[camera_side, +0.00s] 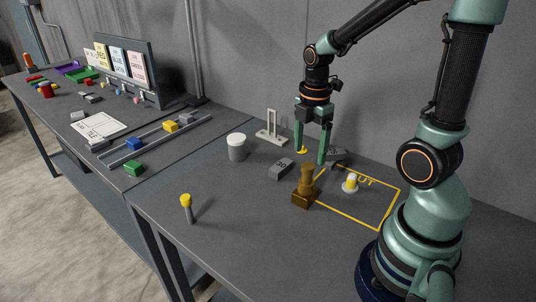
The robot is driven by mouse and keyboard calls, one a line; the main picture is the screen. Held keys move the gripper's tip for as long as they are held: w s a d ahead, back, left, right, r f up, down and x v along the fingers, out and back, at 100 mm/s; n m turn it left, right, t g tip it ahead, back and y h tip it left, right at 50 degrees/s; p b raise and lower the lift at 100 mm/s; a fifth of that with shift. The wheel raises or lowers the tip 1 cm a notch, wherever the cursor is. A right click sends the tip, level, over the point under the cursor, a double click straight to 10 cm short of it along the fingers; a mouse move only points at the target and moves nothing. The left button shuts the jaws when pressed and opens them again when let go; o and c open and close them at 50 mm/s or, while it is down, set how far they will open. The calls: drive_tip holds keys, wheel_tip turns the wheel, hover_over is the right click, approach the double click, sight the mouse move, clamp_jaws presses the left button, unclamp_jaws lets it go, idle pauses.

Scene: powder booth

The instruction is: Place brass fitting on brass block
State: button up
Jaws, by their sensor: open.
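The brass fitting (307,176) is a stepped, brass-coloured piece. It stands upright and appears to rest on top of the brass block (303,200), a low darker-gold block at the left edge of the yellow outline. My gripper (311,157) points down with its two green fingers spread apart and nothing between them. In this view its fingertips show above and behind the fitting, apart from it. The exact gap in depth cannot be told.
A marked grey block (281,169) and a white cup (236,148) stand left of the gripper. A white-and-yellow piece (351,183) sits inside the yellow outline (386,211). A yellow-topped peg (187,208) stands near the front edge. The table between is clear.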

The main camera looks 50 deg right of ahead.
wheel_tip(320, 180, up, 3)
drive_tip(key=shift+f, duration=0.1)
drive_tip(key=shift+a+r, duration=0.15)
drive_tip(key=shift+r, duration=0.1)
drive_tip(key=a+r+m+t, duration=0.5)
drive_tip(key=a+r+m, duration=0.2)
drive_tip(key=m, duration=0.8)
drive_tip(key=shift+a+r+t, duration=0.3)
drive_tip(key=shift+a, duration=0.95)
